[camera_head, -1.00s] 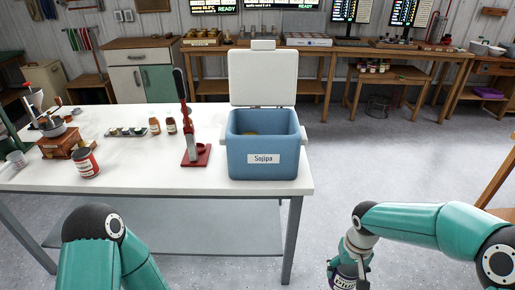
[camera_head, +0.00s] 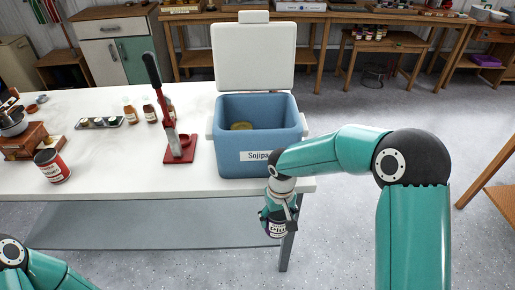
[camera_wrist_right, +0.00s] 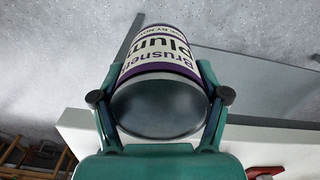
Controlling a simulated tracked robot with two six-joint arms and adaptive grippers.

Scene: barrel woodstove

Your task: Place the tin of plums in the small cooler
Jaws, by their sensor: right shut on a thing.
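The tin of plums (camera_wrist_right: 160,62), with a white and purple label reading "plum", is held between the fingers of my right gripper (camera_wrist_right: 160,105) in the right wrist view. In the head view the tin (camera_head: 276,228) hangs from my right gripper (camera_head: 280,207) in front of the table's front right edge, below and in front of the cooler. The small blue cooler (camera_head: 232,160), labelled "Sojipa", stands on the table's right end with its white lid (camera_head: 254,57) open upright. A yellowish round thing (camera_head: 241,126) lies inside it. My left gripper is out of view.
The white table (camera_head: 120,180) also carries a red lever tool (camera_head: 180,147), a red-labelled tin (camera_head: 52,166), small bottles (camera_head: 149,112) and a dark tray (camera_head: 99,122).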

